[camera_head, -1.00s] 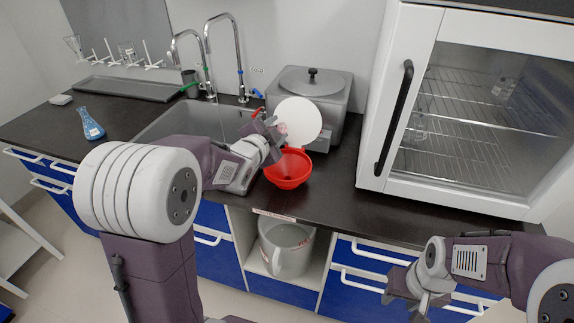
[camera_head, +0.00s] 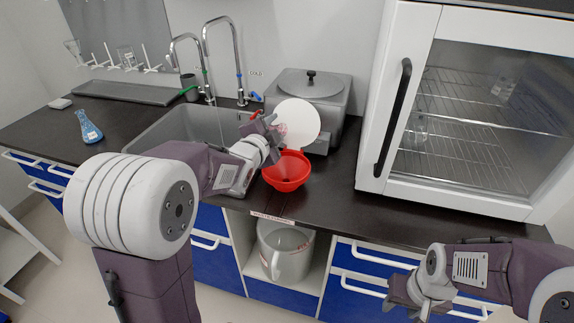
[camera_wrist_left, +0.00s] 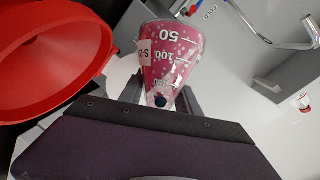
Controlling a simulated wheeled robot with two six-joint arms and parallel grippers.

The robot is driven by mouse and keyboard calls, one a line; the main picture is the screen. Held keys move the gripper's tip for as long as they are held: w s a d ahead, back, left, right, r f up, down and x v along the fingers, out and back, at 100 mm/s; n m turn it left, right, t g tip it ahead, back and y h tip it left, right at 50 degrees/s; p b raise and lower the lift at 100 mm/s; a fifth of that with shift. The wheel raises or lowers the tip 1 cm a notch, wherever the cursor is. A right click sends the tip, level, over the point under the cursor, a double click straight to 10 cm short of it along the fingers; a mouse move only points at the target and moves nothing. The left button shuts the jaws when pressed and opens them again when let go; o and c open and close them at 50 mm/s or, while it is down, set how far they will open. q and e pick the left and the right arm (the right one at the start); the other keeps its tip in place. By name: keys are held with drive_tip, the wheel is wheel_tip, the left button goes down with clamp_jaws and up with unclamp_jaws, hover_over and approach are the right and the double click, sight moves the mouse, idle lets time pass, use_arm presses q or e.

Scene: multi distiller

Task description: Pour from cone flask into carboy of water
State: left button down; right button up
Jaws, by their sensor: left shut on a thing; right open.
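My left gripper (camera_head: 274,136) is shut on a cone flask with pink liquid (camera_head: 281,130). In the left wrist view the pink flask (camera_wrist_left: 172,50) shows scale marks, and its narrow end points toward the gripper (camera_wrist_left: 160,95). A red funnel-like bowl (camera_head: 287,170) sits at the counter's front edge, just below the flask; in the wrist view the red bowl (camera_wrist_left: 45,60) is at left, apart from the flask. I cannot make out a carboy of water for certain. My right gripper (camera_head: 416,298) is open and empty at lower right.
A blue-filled cone flask (camera_head: 89,127) stands on the left counter. A sink with two taps (camera_head: 239,60) lies behind my left arm. A grey metal bath (camera_head: 325,90) and a white disc (camera_head: 297,121) are behind the bowl. A glass-door cabinet (camera_head: 470,110) fills the right. A white jug (camera_head: 285,250) sits below.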

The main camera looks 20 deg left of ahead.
use_arm(q)
drive_tip(key=shift+r, duration=0.2)
drive_tip(key=shift+s+a+r, duration=0.1)
drive_tip(key=shift+a+r, duration=0.05)
drive_tip(key=shift+a, duration=0.1)
drive_tip(key=shift+d+r+m, duration=0.25)
drive_tip(key=shift+r+m, duration=0.05)
drive_tip(key=shift+a+t, duration=0.25)
drive_tip(key=shift+t, duration=0.05)
drive_tip(key=shift+d+r+m+b, duration=0.15)
drive_tip(key=shift+d+m+b, duration=0.05)
drive_tip(key=shift+m+b, duration=0.1)
drive_tip(key=shift+a+r+y, duration=0.1)
drive_tip(key=shift+a+y, duration=0.1)
drive_tip(key=shift+y, duration=0.1)
drive_tip(key=shift+d+r+m, duration=0.1)
drive_tip(key=shift+d+m, duration=0.1)
drive_tip(key=shift+m, duration=0.1)
drive_tip(key=shift+a+b, duration=0.1)
drive_tip(key=shift+b, duration=0.2)
drive_tip(key=shift+a+r, duration=0.1)
